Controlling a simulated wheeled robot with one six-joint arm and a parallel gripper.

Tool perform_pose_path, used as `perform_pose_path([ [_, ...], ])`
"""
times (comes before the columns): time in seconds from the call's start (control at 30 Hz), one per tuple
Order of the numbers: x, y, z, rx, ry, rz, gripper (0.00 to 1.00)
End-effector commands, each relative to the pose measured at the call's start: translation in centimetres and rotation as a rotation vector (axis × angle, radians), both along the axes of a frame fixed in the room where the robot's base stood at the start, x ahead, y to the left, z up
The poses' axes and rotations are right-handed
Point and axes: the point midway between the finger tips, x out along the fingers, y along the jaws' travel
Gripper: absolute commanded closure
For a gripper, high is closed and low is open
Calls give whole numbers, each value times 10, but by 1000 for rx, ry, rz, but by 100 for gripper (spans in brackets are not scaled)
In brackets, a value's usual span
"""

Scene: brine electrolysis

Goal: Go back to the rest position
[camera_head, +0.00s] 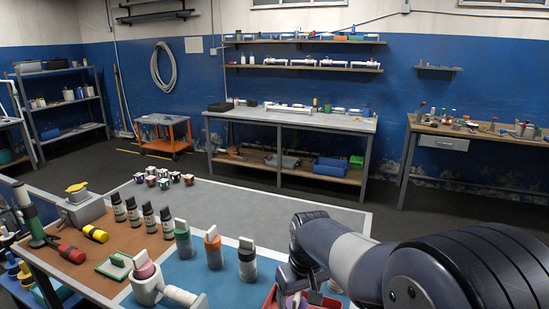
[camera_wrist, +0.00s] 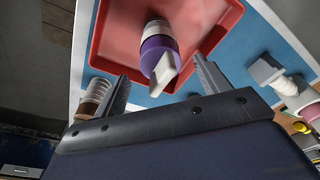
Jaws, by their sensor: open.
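My gripper (camera_wrist: 161,70) is open in the wrist view, with one finger on each side of a purple-and-white piece (camera_wrist: 158,55) that has a flat white handle. The piece is in a red tray (camera_wrist: 222,45). In the head view my gripper (camera_head: 297,285) points down over the red tray (camera_head: 270,300) at the bottom edge, and my arm hides much of it.
On the bench, a grey-capped bottle (camera_head: 247,262), an orange one (camera_head: 213,250) and a green one (camera_head: 183,243) stand left of the gripper.

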Motion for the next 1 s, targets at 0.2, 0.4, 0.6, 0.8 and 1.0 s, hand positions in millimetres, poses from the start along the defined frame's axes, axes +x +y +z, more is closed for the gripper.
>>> perform_pose_path([
  [0.2, 5, 2, -45, -1, 5, 0, 28],
  [0.4, 6, 3, -18, 0, -3, 0, 28],
  [0.6, 6, 3, -7, 0, -1, 0, 28],
  [0.8, 6, 2, -6, 0, 0, 0, 28],
  [1.0, 6, 2, -9, 0, 1, 0, 28],
])
